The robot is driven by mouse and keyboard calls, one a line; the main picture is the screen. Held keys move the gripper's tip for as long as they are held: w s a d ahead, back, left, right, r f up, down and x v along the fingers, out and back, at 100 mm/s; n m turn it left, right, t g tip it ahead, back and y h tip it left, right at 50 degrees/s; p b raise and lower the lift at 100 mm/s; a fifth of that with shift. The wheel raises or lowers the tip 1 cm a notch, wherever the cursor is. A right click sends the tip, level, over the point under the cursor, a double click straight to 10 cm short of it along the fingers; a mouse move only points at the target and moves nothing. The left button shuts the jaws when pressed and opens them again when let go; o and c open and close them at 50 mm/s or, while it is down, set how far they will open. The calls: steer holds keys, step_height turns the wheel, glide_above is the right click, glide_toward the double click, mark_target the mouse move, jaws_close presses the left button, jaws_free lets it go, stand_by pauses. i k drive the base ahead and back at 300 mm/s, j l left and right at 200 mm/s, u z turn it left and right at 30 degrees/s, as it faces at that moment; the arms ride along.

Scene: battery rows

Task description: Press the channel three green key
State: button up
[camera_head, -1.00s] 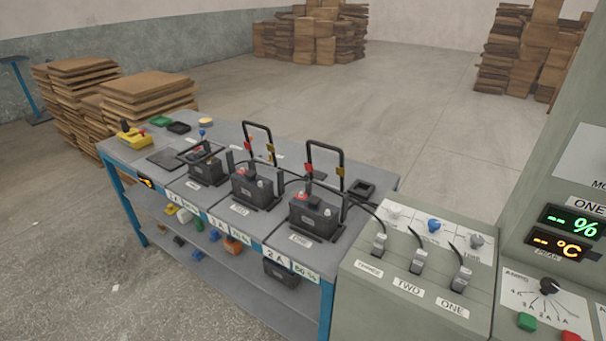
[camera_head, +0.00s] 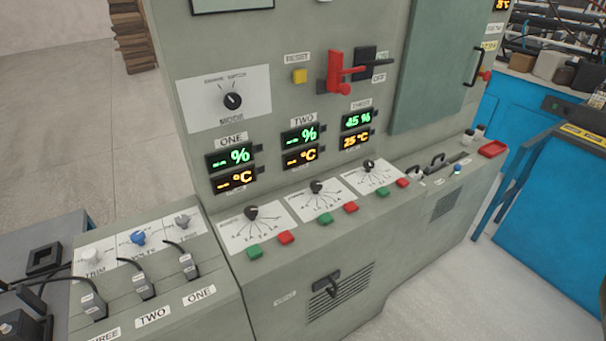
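The channel three green key (camera_head: 387,190) is a small green block on the sloped front of the grey cabinet. It sits below the channel three dial (camera_head: 369,166), just left of a red key (camera_head: 403,183). Above it, the display labelled THREE (camera_head: 357,130) is lit and seems to read 45 % and 25 °C. Channel two's green key (camera_head: 325,219) and channel one's green key (camera_head: 254,252) lie further left along the same slope. My gripper is not in view.
Displays ONE (camera_head: 230,168) and TWO (camera_head: 300,145) show dashes. A red lever (camera_head: 337,85) and yellow reset button (camera_head: 300,76) are on the upright panel. A sloped box with plugged cables (camera_head: 145,285) stands at left. A blue bench (camera_head: 560,195) stands at right.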

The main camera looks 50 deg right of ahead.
mark_target(383, 192)
steer(key=z, duration=0.9)
